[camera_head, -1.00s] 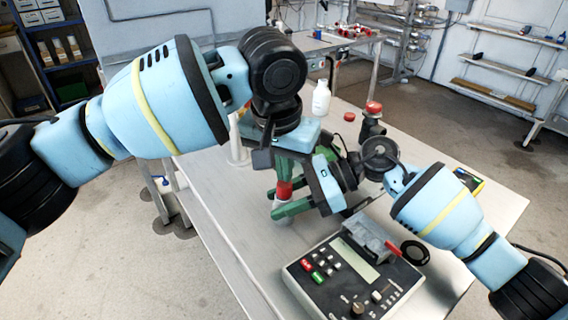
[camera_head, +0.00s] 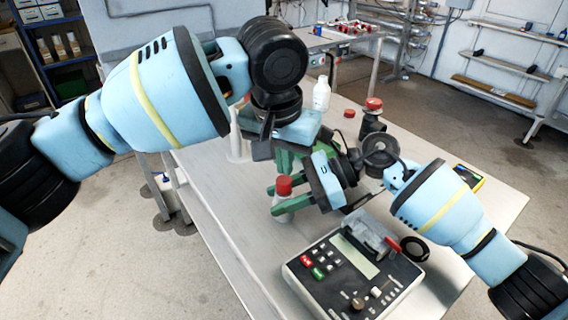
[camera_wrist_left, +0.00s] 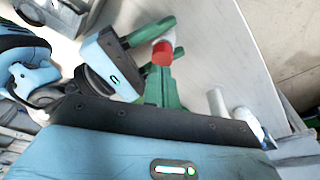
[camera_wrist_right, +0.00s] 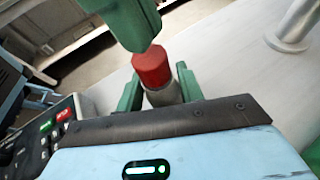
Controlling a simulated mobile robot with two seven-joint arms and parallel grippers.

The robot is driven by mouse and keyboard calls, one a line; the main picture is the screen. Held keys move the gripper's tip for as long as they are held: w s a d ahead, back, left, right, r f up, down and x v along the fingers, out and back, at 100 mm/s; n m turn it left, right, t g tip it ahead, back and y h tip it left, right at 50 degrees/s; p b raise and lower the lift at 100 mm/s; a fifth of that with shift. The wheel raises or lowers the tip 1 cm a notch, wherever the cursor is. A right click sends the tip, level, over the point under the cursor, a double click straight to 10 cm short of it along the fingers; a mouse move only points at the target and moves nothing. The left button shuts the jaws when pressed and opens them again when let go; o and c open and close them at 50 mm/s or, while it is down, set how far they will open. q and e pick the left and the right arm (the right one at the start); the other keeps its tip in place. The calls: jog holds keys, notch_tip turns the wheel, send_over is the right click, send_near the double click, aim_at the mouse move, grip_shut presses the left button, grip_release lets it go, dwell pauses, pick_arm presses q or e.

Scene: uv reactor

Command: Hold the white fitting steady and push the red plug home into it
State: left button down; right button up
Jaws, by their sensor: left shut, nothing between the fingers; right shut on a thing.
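The white fitting (camera_head: 284,207) is held upright between the green fingers of my right gripper (camera_head: 281,200), above the table. The red plug (camera_head: 284,185) sits upright on top of the fitting; how deep it sits I cannot tell. In the right wrist view the plug (camera_wrist_right: 152,67) stands above the pale fitting (camera_wrist_right: 163,96), with my right fingers on either side. My left gripper (camera_head: 285,165) is shut and empty, just above the plug. In the left wrist view its closed fingers (camera_wrist_left: 160,85) point at the plug (camera_wrist_left: 162,53), which partly hides the fitting.
A white bottle (camera_head: 321,95), a loose red cap (camera_head: 349,113) and a dark red-topped part (camera_head: 373,118) stand farther back. The table's left front is bare.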

aim_at(284, 180)
pick_arm(q)
jog(key=shift+r, duration=2.9)
pick_arm(e)
jog(key=o, duration=1.1)
jog(key=v, duration=1.1)
jog(key=shift+d+r, duration=0.1)
jog(key=shift+d, duration=0.25)
pick_arm(q)
jog(key=shift+r, duration=0.1)
pick_arm(e)
jog(key=shift+d+r, duration=0.15)
